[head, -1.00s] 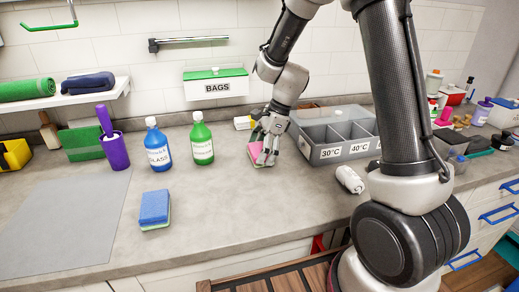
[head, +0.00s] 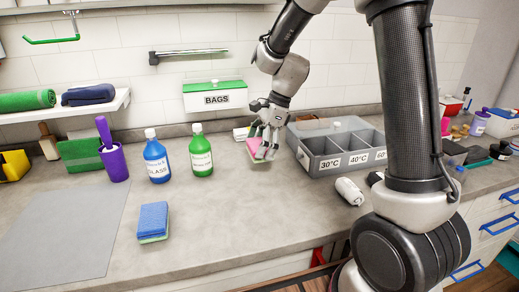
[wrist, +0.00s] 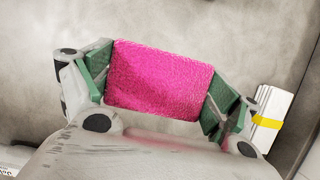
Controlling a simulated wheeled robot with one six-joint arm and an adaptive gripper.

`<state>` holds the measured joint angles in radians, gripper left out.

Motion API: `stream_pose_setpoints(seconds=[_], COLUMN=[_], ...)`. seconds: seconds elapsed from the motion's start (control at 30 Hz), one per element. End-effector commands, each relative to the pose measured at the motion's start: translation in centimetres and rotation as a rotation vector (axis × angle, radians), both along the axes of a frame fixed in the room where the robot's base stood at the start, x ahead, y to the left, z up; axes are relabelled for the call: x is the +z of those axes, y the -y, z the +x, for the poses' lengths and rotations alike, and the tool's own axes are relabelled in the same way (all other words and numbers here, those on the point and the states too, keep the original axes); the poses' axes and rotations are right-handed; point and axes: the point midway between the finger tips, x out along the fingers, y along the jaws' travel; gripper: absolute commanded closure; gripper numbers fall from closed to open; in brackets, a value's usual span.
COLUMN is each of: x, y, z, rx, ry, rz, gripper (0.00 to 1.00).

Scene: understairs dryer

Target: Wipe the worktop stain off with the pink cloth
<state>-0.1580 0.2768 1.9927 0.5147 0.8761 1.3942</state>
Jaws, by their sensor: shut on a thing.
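My gripper (head: 262,150) is shut on the pink cloth (head: 253,147), at the back of the worktop just left of the grey divided box. In the wrist view the pink cloth (wrist: 160,78) is a bright pink block between the green pads of my gripper (wrist: 158,85). It looks tilted and a little above the grey worktop (head: 220,225). I cannot make out a clear stain on the worktop in either view. A faint pink tint shows below the cloth in the wrist view; I cannot tell what it is.
A green bottle (head: 201,158) and a blue bottle (head: 156,162) stand left of my gripper. The grey divided box (head: 318,163) is close on its right. A white roll (head: 349,191) and a blue sponge (head: 153,219) lie nearer the front. The middle worktop is clear.

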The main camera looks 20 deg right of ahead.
Motion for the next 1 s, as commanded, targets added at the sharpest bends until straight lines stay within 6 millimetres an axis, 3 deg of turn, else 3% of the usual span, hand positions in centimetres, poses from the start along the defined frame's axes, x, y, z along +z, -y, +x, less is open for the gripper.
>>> stream_pose_setpoints(seconds=[0.2, 0.53, 1.0], x=[0.3, 2.9, 3.0], y=[0.0, 0.0, 0.0], z=[0.0, 0.0, 0.0], rx=[0.001, 0.0, 0.0], ry=[0.001, 0.002, 0.0], rz=[0.0, 0.0, 0.0], gripper=[0.3, 0.3, 0.3])
